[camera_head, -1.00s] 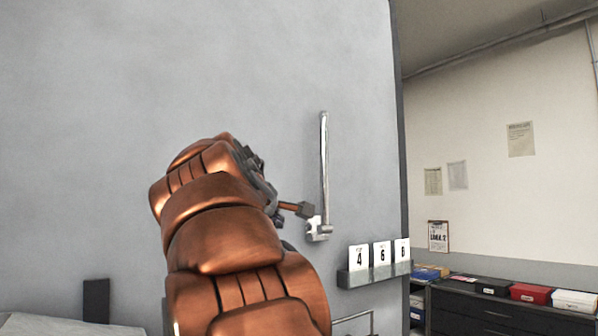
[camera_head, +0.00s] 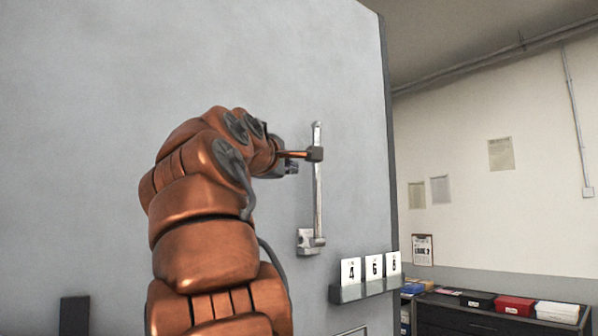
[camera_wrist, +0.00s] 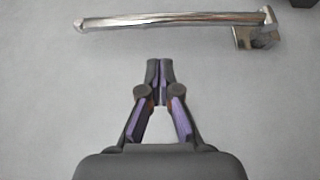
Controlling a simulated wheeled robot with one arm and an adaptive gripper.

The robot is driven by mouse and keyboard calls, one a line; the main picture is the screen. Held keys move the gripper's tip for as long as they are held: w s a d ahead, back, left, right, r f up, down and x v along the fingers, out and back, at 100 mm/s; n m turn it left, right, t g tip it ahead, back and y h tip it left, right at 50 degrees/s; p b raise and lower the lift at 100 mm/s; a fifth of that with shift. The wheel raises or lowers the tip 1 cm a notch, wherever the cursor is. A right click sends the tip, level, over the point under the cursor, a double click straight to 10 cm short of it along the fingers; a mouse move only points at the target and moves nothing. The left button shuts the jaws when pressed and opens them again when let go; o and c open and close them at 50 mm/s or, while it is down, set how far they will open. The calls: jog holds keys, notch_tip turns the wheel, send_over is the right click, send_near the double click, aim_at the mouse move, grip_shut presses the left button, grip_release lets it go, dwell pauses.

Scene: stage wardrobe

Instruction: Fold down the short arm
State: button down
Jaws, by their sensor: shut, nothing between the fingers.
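The short arm is a shiny metal bar (camera_head: 318,200) standing upright against the grey wall, its lower end at a small metal bracket (camera_head: 306,242). In the wrist view the bar (camera_wrist: 170,20) lies across the top of the picture, with the bracket (camera_wrist: 256,36) at its right end. My gripper (camera_head: 316,153) overlaps the bar's upper part in the head view and hides a bit of it. In the wrist view my gripper (camera_wrist: 160,64) is shut and empty, its tips apart from the bar in the picture. Depth between them is hard to tell.
A small ledge (camera_head: 365,290) with number cards (camera_head: 374,266) is fixed to the wall below and right of the bracket. The wall's right edge is close by. Beyond it stands a dark cabinet (camera_head: 455,318) with boxes on top.

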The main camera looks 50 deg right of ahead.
jog(key=p+x, duration=0.2)
jog(key=x, duration=0.8)
jog(key=shift+s+a+f, duration=0.1)
jog(key=shift+s, duration=0.05)
jog(key=s+a+f+m+h+b, duration=0.1)
jog(key=s+a+m+h+b, duration=0.1)
jog(key=s+m+b, duration=0.4)
jog(key=s+h+b, duration=0.1)
jog(key=s+b, duration=0.1)
jog(key=b, duration=0.3)
jog(key=shift+f+g+b, duration=0.25)
jog(key=shift+g+b, duration=0.05)
jog(key=shift+b, duration=0.1)
jog(key=shift+s+a+f+m+g+h+b, duration=0.2)
jog(key=shift+s+m+h+b, duration=0.1)
jog(key=shift+s+m+b, duration=0.25)
jog(key=shift+s+a+f+m+g+h+b, duration=0.15)
jog(key=shift+s+f+m+h+b, duration=0.25)
jog(key=shift+b, duration=0.3)
dwell(0.4)
jog(key=shift+s+a+f+m+g+b, duration=0.25)
jog(key=shift+s+f+m+b, duration=0.35)
jog(key=shift+m+b, duration=0.5)
